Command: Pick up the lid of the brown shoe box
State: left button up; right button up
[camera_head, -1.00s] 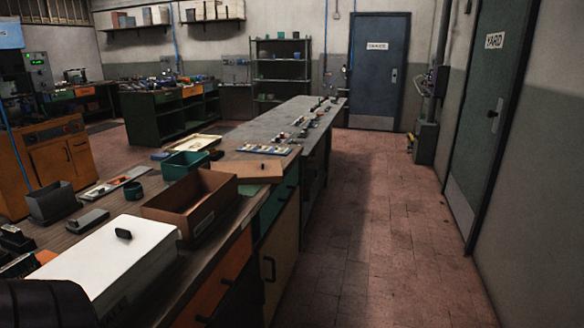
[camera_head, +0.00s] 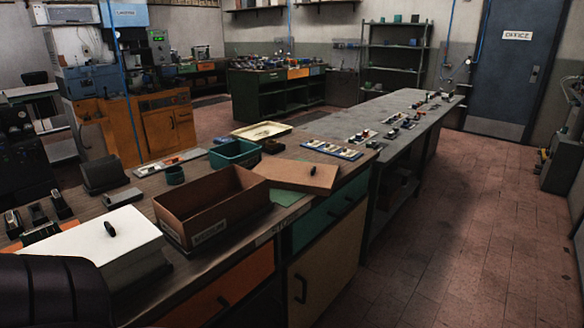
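The brown shoe box (camera_head: 187,237) stands open on the workbench, and its inside looks empty. Its brown lid (camera_head: 285,174), flat with a small dark knob on top, lies on the bench just behind and to the right of the box. A corner of the lid is close to the box's far end; I cannot tell if they touch. Neither of my grippers is in view. A dark ribbed part, probably of my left arm, fills the lower left corner.
A white box (camera_head: 70,243) with a black knob stands left of the brown box. Open tiled floor (camera_head: 450,240) runs along the bench's right side.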

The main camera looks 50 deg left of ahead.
aim_at(308, 178)
jog(key=i+u, duration=0.35)
jog(key=i+l+u, duration=0.1)
jog(key=u, duration=0.25)
jog(key=i+l+u, duration=0.2)
jog(key=u, duration=0.15)
jog(key=i+l+u, duration=0.2)
jog(key=u, duration=0.25)
jog(key=i+l+u, duration=0.25)
jog(key=u, duration=0.2)
jog(key=i+l+u, duration=0.1)
jog(key=l+u, duration=0.35)
jog(key=i+l+u, duration=0.1)
jog(key=l+u, duration=0.2)
jog(key=u, duration=0.15)
